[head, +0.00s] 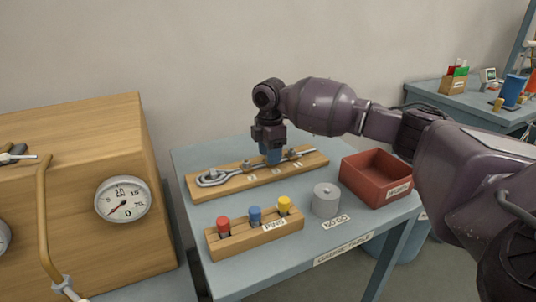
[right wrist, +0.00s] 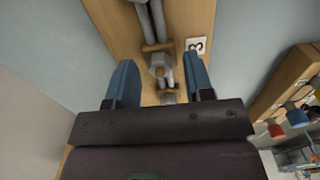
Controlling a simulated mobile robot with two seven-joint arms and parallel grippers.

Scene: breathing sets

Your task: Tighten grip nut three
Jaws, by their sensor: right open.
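A wooden board (head: 205,192) on the table carries a grey rope with a looped eye (head: 212,178) at its left end and metal grips along it. My right gripper (head: 272,157) is over the middle of this board, pointing down, and partly hides the grips. In the right wrist view, its blue fingers (right wrist: 160,80) stand apart. A grey grip nut (right wrist: 160,66) shows between the fingertips, with a gap on both sides. A white label reading 3 (right wrist: 196,45) lies beside it on the board. My left gripper is not in view.
On the table (head: 300,225) are a pin block (head: 240,243) with red, blue and yellow pins, a grey NO GO cylinder (head: 326,200) and a red box (head: 376,178). A wooden cabinet with a dial gauge (head: 123,199) stands left.

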